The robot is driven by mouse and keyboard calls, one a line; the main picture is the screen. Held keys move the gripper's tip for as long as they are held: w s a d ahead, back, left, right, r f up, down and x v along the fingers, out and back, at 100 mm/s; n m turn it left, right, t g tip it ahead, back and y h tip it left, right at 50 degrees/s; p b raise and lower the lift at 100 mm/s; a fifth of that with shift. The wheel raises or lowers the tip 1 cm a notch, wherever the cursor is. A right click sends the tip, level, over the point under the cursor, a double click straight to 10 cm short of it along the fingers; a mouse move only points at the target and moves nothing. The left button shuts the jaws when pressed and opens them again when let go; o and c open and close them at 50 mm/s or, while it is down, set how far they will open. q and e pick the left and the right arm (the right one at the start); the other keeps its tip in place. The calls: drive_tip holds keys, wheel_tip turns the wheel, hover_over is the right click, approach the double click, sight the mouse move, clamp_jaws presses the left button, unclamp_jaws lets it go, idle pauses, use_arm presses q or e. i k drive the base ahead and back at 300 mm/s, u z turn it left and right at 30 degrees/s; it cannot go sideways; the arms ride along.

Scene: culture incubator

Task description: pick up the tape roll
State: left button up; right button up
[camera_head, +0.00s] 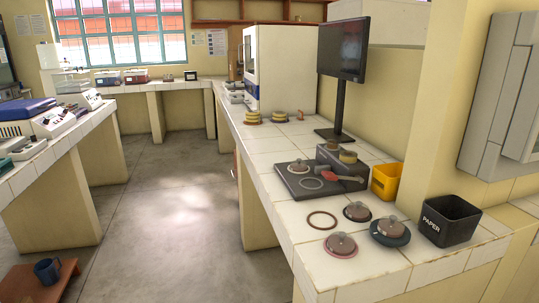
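No thing in view is plainly a tape roll at this size. A thin brown ring (322,228) lies flat on the white tiled counter (285,213), nearer to me. Neither of my grippers is in view.
Round lidded dishes (341,244) stand near the counter's front edge. A yellow bin (386,180) and a black bin marked PAPER (450,220) stand to the right. A monitor (344,47) rises behind. The floor at left is open, with a low brown stand (34,286) holding a blue mug.

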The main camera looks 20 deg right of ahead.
sight(346, 156)
drive_tip(key=u, duration=0.4)
drive_tip(key=i, duration=3.55)
drive_tip(key=z, duration=1.3)
